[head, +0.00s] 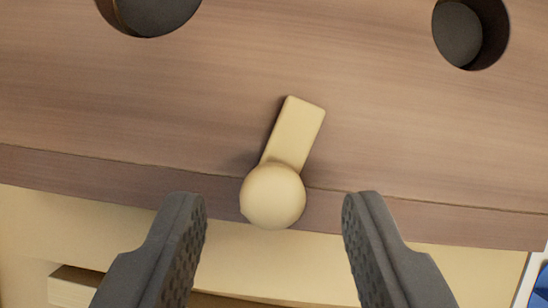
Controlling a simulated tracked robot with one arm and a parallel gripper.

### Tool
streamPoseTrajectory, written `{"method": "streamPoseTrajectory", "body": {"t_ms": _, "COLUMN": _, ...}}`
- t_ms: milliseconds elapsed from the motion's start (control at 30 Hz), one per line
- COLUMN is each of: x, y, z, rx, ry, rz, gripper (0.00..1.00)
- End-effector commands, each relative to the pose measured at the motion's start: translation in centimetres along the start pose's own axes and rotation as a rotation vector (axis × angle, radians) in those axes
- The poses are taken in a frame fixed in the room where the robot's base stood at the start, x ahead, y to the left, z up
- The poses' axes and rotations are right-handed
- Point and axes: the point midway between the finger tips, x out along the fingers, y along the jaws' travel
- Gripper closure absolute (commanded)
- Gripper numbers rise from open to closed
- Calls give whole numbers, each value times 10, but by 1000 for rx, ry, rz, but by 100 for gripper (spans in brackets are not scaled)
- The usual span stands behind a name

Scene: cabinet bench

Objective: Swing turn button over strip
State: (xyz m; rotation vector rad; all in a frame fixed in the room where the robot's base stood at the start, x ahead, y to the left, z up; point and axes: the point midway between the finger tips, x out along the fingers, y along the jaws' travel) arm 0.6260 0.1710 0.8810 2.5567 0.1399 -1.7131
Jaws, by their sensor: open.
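The turn button (294,130) is a pale yellow bar with a round knob (272,196) at its lower end. It sits on brown wood, and the bar points up and slightly right from the knob. A darker brown wooden strip (420,214) runs across the picture behind the knob, and the bar lies mostly above it. My gripper (274,212) is open, with one dark textured finger on each side of the knob. Both fingers are clear of it in the picture; the depth between them and the knob is hard to tell.
The brown wooden panel (390,120) has two round dark holes, one at upper left (155,12) and one at upper right (470,32). A pale surface (250,255) lies below the strip. A light wooden piece (70,288) shows at lower left, and a blue and white item (537,285) at lower right.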

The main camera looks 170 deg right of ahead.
Motion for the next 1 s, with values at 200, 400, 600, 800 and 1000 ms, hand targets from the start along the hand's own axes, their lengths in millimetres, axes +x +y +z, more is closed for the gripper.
{"method": "streamPoseTrajectory", "body": {"t_ms": 200, "x": 12, "y": 0, "z": 0, "rx": 0, "ry": 0, "rz": 0, "gripper": 57}}
{"method": "streamPoseTrajectory", "body": {"t_ms": 400, "x": 12, "y": 0, "z": 0, "rx": 0, "ry": 2, "rz": 0, "gripper": 57}}
{"method": "streamPoseTrajectory", "body": {"t_ms": 600, "x": 12, "y": 0, "z": 0, "rx": 0, "ry": 2, "rz": 0, "gripper": 100}}
{"method": "streamPoseTrajectory", "body": {"t_ms": 800, "x": 11, "y": 1, "z": -1, "rx": -21, "ry": 1, "rz": -10, "gripper": 100}}
{"method": "streamPoseTrajectory", "body": {"t_ms": 1000, "x": 10, "y": 5, "z": -1, "rx": -125, "ry": 3, "rz": -55, "gripper": 100}}
